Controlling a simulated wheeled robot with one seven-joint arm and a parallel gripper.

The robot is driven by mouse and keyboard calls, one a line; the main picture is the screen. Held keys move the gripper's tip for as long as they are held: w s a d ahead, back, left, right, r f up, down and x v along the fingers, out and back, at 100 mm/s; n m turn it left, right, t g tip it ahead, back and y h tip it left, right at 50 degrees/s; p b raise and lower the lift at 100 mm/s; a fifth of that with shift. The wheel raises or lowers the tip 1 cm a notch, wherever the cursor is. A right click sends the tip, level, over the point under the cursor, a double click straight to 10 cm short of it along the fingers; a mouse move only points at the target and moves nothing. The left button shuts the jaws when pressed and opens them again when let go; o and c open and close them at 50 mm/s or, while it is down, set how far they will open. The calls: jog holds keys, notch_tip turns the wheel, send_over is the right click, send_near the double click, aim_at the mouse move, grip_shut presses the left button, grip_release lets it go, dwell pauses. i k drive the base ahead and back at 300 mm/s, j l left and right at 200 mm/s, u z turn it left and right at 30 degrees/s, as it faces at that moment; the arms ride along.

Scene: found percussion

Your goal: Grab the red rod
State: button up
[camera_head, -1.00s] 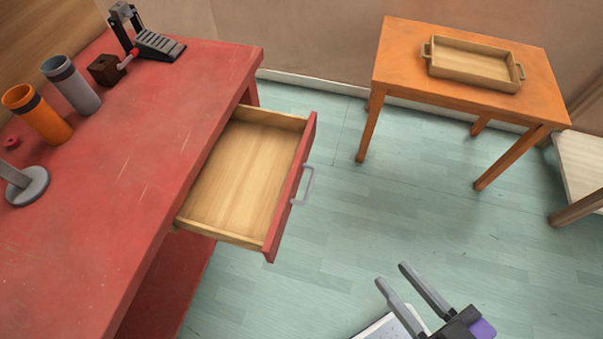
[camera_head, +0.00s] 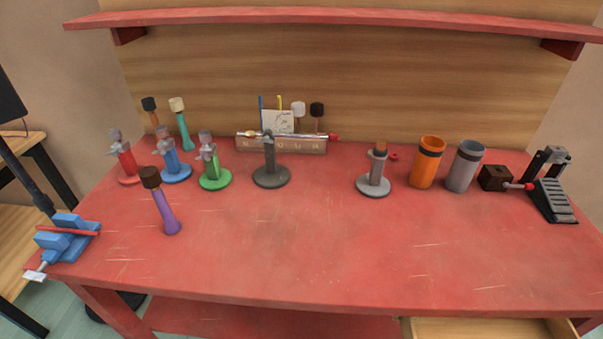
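A thin red rod (camera_head: 68,230) lies level across the blue vise (camera_head: 62,246) at the near left corner of the red workbench (camera_head: 300,255). It seems to sit between or on top of the vise jaws; I cannot tell how firmly it is held. My gripper is not in view now.
A purple-handled mallet (camera_head: 166,212) stands near the vise. Red, blue, green and grey stands line the back left. An orange cup (camera_head: 427,162), a grey cup (camera_head: 464,166) and a pedal (camera_head: 552,196) stand right. The front middle is clear. An open drawer (camera_head: 490,328) juts out below.

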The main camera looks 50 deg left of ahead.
aim_at(47, 228)
jog(key=i+u, duration=0.1)
jog(key=u, duration=2.4)
